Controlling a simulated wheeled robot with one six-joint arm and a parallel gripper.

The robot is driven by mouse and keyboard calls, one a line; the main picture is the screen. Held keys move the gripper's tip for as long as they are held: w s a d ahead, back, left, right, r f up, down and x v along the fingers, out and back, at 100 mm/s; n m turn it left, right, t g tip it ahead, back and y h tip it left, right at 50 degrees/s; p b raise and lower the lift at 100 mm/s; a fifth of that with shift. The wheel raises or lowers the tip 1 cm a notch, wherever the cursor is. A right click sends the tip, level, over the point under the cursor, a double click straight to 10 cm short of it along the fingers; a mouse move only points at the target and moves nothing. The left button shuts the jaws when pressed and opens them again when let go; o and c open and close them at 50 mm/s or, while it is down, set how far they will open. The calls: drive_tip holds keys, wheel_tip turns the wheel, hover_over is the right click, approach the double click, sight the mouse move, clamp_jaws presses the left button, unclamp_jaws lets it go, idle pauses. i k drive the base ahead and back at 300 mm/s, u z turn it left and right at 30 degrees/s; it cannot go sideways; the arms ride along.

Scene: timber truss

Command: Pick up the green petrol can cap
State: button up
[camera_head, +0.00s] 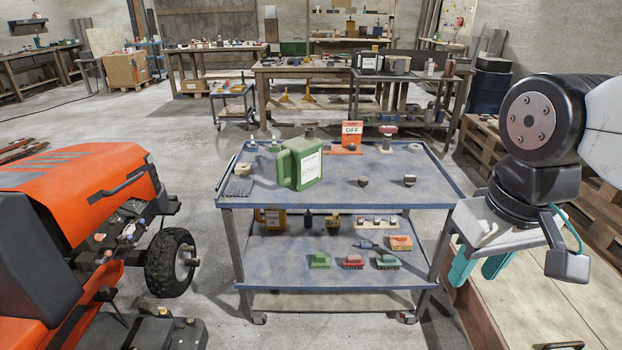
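The green petrol can (306,170) stands upright on the top shelf of a blue-grey trolley (335,190), left of its middle. It has a handle at its left and a pale label on its front. I cannot clearly make out its cap; the picture is too small to tell whether it is on the can. Two small dark round pieces, one left (363,182) and one right (409,181), lie on the same shelf; I cannot tell what they are. My gripper (477,271) has teal fingers, apart and empty, pointing down to the right of the trolley.
A red OFF sign (352,130) and a red-topped piece (388,134) stand at the shelf's back. Dark gloves (238,187) and a tape roll (243,169) lie left. An orange tractor (80,215) stands left. The shelf's front right is mostly clear.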

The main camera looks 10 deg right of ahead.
sight(363, 181)
drive_tip(key=u, duration=0.25)
drive_tip(key=i, duration=0.65)
drive_tip(key=z, duration=0.5)
drive_tip(key=i, duration=0.8)
drive_tip(key=z, duration=0.6)
